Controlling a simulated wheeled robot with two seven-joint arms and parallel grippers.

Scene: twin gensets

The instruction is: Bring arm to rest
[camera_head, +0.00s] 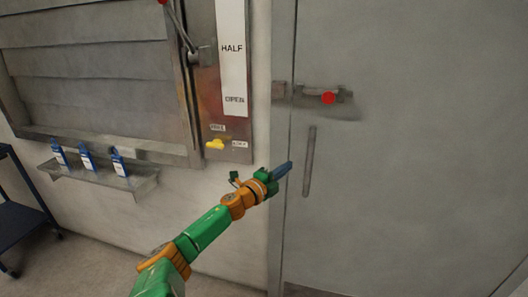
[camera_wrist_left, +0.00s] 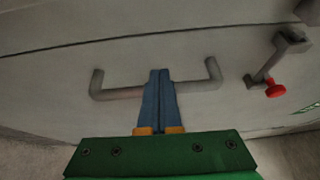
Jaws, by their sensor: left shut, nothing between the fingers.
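My left arm, green and orange, reaches up from the bottom of the head view. Its gripper (camera_head: 287,168) has blue fingers pressed together, with nothing between them. It is in front of the grey door (camera_head: 420,170), just left of the vertical bar handle (camera_head: 309,162). In the left wrist view the shut fingers (camera_wrist_left: 159,75) overlap the middle of the bar handle (camera_wrist_left: 200,84); I cannot tell whether they touch it. My right gripper is not in view.
A latch with a red knob (camera_head: 328,98) sits on the door above the handle. A dark cart (camera_head: 22,215) stands far left.

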